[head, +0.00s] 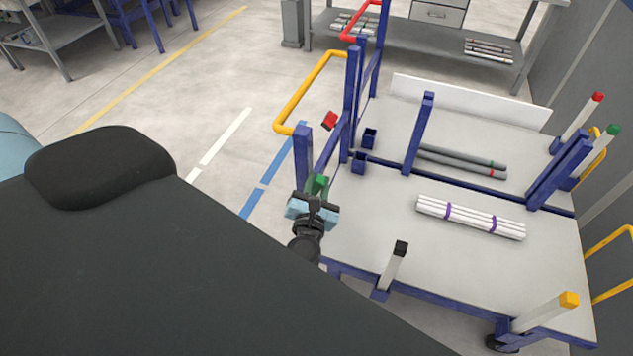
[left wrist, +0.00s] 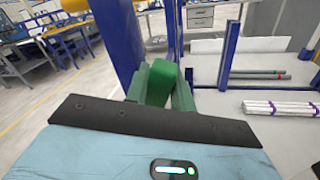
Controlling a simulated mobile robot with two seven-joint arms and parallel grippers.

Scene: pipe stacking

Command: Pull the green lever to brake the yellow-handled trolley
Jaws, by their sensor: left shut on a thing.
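The yellow-handled trolley (head: 350,240) has a grey deck, a blue frame and a yellow push handle (head: 292,103) at its left end. My left gripper (head: 318,192) is at the trolley's near left corner, beside the blue post. It is shut on the green lever (head: 321,182), which is partly hidden by the gripper in the head view. In the left wrist view, the green lever (left wrist: 161,82) sits between the two green-looking fingers, next to the blue post. My right gripper is not in view.
A white pipe bundle with purple bands (head: 470,216) lies on the near deck. Grey pipes (head: 460,160) lie on the deck behind. A second trolley with a red handle (head: 362,20) and red lever (head: 329,121) stands beyond. Floor on the left is clear.

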